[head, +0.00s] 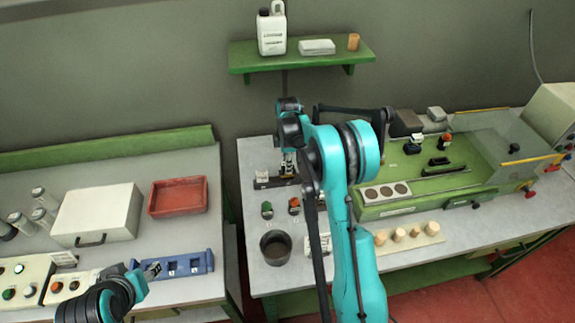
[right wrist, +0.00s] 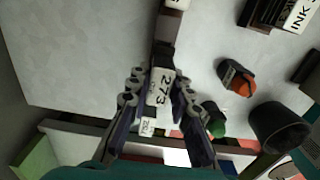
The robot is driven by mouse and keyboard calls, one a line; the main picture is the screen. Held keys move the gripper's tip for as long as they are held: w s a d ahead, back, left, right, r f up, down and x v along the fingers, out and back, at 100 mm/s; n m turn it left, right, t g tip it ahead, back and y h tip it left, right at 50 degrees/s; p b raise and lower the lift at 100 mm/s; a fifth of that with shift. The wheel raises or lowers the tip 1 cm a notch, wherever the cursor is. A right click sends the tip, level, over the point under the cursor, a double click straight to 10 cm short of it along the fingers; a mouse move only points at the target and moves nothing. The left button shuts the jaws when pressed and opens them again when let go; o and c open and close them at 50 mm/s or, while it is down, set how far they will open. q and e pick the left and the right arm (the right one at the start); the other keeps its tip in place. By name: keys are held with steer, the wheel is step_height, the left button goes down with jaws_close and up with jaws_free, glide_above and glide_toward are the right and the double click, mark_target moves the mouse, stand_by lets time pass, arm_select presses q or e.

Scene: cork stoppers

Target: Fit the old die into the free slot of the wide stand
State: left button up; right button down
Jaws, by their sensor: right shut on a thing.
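My right gripper (head: 289,165) reaches down over the right table at a long dark stand (head: 262,184). In the right wrist view its fingers (right wrist: 160,90) are shut on a white block marked 273 (right wrist: 163,83), which I take for the old die. The dark stand (right wrist: 166,52) runs up from the block there; whether the block sits in a slot is hidden. A white block (head: 262,175) stands at the stand's left part. My left gripper (head: 150,270) is by a blue slotted stand (head: 196,262) on the left table; its finger opening is unclear.
A green piece (head: 267,210), an orange piece (head: 294,205) and a dark cup (head: 276,248) stand close in front of the dark stand. The green machine (head: 430,180) and a wooden board of corks (head: 436,240) lie to the right. A gap separates the tables.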

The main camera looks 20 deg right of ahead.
steer(key=shift+f+b, duration=1.3)
steer(key=shift+f, duration=0.3)
stand_by(1.6)
steer(key=c, duration=1.3)
jaws_free()
step_height(320, 180, up, 12)
steer(key=shift+r, duration=0.1)
